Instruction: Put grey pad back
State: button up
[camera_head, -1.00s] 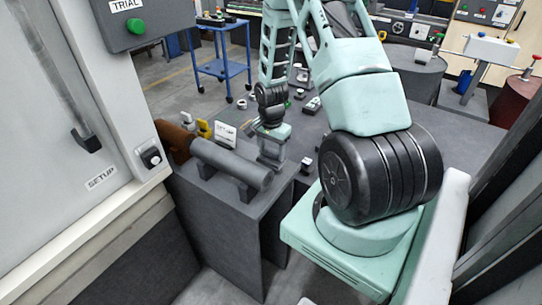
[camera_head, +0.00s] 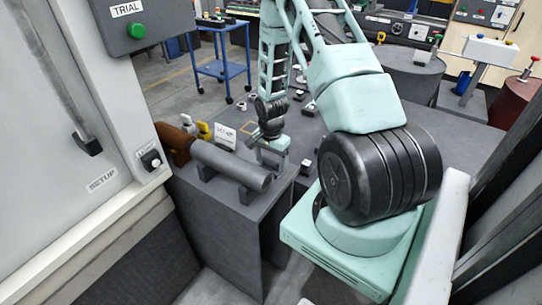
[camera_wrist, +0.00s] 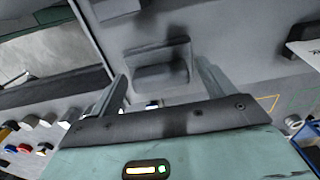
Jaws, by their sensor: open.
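My gripper (camera_head: 268,161) is low over the dark grey bench, just right of the free end of the grey barrel (camera_head: 228,163). In the wrist view my gripper (camera_wrist: 163,100) has its two fingers spread wide, with nothing clamped between them. A small grey block (camera_wrist: 161,76) with a raised back lies ahead, between the finger directions; it looks like the grey pad, but I cannot be sure. In the head view I cannot make the block out; my gripper and wrist cover that spot. A thin yellow square outline (camera_head: 249,128) is marked on the bench behind my wrist.
The grey barrel lies on supports beside a rusty brown barrel (camera_head: 174,142). Several small parts lie farther back on the bench. The white cabinet (camera_head: 60,130) closes off the left side.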

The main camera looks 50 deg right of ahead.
aim_at(271, 159)
notch_tip(271, 159, up, 12)
jog(key=b, duration=0.3)
jog(key=a+r+n, duration=0.1)
jog(key=a, duration=0.2)
jog(key=w+a+r+n, duration=0.1)
jog(key=a+n, duration=0.1)
jog(key=a, duration=0.2)
jog(key=w+a+r+n, duration=0.1)
jog(key=a, duration=0.2)
jog(key=shift+w+a+r+n, duration=0.25)
jog(key=shift+r+n, duration=0.05)
jog(key=shift+r, duration=0.1)
jog(key=s+a+r+n, duration=0.2)
jog(key=s+a+n, duration=0.15)
jog(key=a, duration=0.45)
jog(key=s+a+r+n, duration=0.2)
jog(key=a+r+n, duration=0.1)
jog(key=a+n, duration=0.3)
jog(key=s+a+r+n, duration=0.2)
jog(key=s+a+n, duration=0.1)
jog(key=a, duration=0.6)
jog(key=s+a+r+n, duration=0.2)
jog(key=s+a+n, duration=0.5)
jog(key=s, duration=0.4)
jog(key=shift+n+y, duration=0.3)
jog(key=shift+n, duration=0.15)
jog(key=shift+s+r, duration=0.1)
